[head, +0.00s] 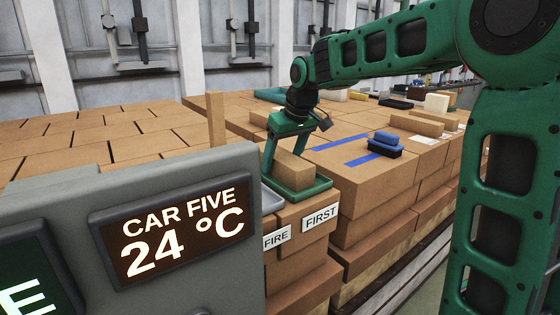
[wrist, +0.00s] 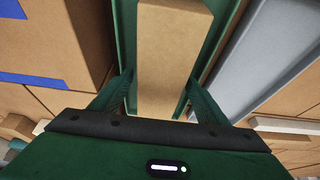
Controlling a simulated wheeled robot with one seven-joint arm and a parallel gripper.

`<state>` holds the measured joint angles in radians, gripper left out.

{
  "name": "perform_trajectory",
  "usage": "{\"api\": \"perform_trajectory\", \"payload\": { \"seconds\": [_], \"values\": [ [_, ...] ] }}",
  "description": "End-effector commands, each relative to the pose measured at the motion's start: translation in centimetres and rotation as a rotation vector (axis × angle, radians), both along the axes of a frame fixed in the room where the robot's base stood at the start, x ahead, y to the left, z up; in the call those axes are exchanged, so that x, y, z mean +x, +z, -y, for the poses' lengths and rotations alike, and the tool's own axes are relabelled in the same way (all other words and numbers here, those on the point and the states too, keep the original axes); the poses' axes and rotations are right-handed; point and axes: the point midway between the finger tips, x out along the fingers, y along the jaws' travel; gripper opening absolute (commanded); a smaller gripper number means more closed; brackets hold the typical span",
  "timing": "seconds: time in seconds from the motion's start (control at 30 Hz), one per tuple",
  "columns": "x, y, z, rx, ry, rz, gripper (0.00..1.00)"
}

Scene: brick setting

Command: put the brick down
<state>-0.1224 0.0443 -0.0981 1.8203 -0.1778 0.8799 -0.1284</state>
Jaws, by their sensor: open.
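A plain tan brick (head: 293,170) lies in a shallow green tray (head: 303,192) on top of the stacked blocks near the middle. In the wrist view the brick (wrist: 172,55) runs lengthwise between the green tray walls (wrist: 125,40). My gripper (head: 286,152) is just above the tray, pointing down, with its fingers on either side of the brick. In the wrist view my gripper (wrist: 161,82) is open, and a gap shows beside the brick. The brick's underside is hidden, so its contact with the tray floor cannot be seen.
A grey tray (wrist: 262,52) stands beside the green one. A grey panel with a lit display (head: 176,236) blocks the near left. A dark blue item (head: 386,141) and blue tape strips (head: 340,142) lie on blocks to the right. An upright tan piece (head: 216,120) stands behind the panel.

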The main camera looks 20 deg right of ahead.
Motion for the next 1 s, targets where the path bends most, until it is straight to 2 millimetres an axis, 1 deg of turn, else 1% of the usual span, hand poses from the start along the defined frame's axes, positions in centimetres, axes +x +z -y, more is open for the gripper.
{"api": "perform_trajectory", "payload": {
  "seconds": [0.17, 0.27, 0.5, 0.7, 0.83, 1.0],
  "values": [
    [-0.3, 1.1, 0.1, 0.001, 0.0, 0.002, 0.69],
    [-0.9, 2.7, 0.3, 0.001, 0.001, 0.004, 0.69],
    [-2.6, 7.1, 0.8, 0.001, 0.001, 0.004, 0.69],
    [-3.8, 10.0, 1.2, 0.001, 0.0, 0.002, 0.69],
    [-4.2, 10.9, 1.3, 0.0, 0.002, 0.001, 0.69],
    [-4.4, 11.3, 1.3, -0.001, 0.002, 0.0, 0.69]
  ]
}}
